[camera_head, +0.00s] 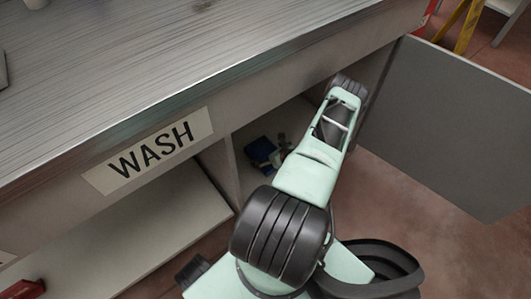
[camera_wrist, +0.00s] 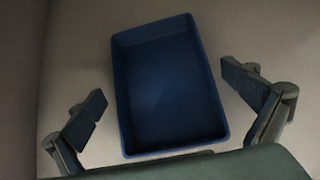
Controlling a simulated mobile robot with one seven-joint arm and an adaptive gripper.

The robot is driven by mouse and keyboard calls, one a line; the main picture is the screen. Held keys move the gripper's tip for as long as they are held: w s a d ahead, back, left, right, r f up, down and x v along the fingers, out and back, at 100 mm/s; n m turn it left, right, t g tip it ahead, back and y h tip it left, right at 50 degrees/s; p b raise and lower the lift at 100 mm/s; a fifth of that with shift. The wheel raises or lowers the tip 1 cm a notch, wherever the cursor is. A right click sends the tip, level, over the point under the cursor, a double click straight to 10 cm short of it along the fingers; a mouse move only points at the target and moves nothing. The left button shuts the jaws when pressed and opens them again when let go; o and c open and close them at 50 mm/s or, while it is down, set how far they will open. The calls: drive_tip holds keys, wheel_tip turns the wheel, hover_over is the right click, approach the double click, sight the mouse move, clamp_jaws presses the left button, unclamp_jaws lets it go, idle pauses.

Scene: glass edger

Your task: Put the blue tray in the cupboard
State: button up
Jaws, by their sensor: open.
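The blue tray (camera_wrist: 165,85) lies empty and open side up on a pale surface in the wrist view. In the head view a small blue part of it (camera_head: 261,151) shows inside the cupboard (camera_head: 240,165), below the counter. My gripper (camera_wrist: 166,104) is open, with one finger to the left of the tray and one to the right. I see a gap between each finger and the tray's sides. In the head view my arm reaches into the cupboard opening and hides most of my gripper.
The cupboard door (camera_head: 440,120) stands wide open at the right. The counter (camera_head: 150,70) is above the cupboard, with a WASH label (camera_head: 150,155) on its front. An open shelf (camera_head: 150,240) lies left of the cupboard. A red object (camera_head: 24,289) is at bottom left.

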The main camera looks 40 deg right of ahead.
drive_tip(key=p+v, duration=0.3)
drive_tip(key=v, duration=0.6)
drive_tip(key=shift+s+r, duration=0.15)
drive_tip(key=shift+r, duration=0.25)
drive_tip(key=shift+s+r, duration=0.15)
drive_tip(key=shift+s, duration=0.1)
